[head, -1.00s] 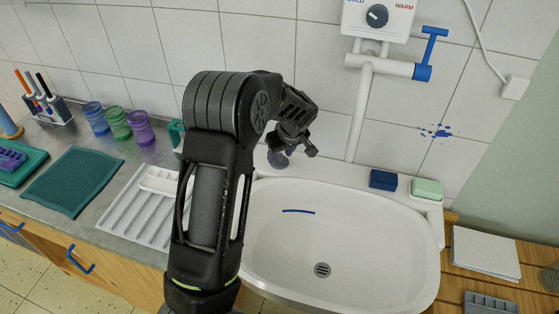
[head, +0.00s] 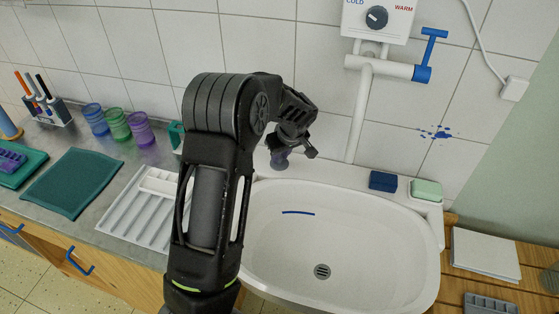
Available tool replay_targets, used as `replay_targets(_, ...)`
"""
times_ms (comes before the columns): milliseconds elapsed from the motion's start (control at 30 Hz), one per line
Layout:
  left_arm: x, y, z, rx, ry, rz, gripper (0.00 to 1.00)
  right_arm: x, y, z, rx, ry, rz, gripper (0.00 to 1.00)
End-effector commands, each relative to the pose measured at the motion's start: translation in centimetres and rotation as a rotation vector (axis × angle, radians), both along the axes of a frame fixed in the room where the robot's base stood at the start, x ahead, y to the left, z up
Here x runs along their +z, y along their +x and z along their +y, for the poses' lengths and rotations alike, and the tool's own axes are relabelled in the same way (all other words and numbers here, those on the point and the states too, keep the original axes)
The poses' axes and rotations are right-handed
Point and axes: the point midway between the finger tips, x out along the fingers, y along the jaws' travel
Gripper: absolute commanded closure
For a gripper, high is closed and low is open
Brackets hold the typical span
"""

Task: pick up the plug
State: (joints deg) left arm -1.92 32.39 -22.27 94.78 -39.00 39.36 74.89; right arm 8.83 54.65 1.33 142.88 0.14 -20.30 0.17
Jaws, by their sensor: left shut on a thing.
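My left gripper (head: 294,146) is over the back left rim of the white sink (head: 400,277). It is shut on a small dark grey-blue thing, the plug (head: 279,161), which shows just below and left of the fingers. The fingers hide part of the plug, and I cannot tell whether it touches the rim. The drain (head: 322,271) in the sink's bottom is uncovered. My right gripper is not in view.
A blue sponge (head: 383,180) and a green soap (head: 427,189) lie on the sink's back right rim. The white spout (head: 360,110) stands right of my gripper. A ribbed white drainer (head: 130,215) lies left. The basin is clear except for a blue streak.

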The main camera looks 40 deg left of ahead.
Motion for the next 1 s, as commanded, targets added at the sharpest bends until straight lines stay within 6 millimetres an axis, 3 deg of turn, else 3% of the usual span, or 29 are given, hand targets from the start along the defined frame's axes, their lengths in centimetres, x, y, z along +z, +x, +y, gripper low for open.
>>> replay_targets(267,1.4,0.1,0.0,0.001,0.000,-0.004,1.00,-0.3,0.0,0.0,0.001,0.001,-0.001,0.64)
replay_targets(700,9.0,0.1,0.0,0.000,0.000,-0.002,1.00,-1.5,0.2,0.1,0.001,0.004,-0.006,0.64)
replay_targets(1000,10.1,0.0,0.0,0.000,0.000,0.000,1.00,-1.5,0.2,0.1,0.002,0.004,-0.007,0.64)
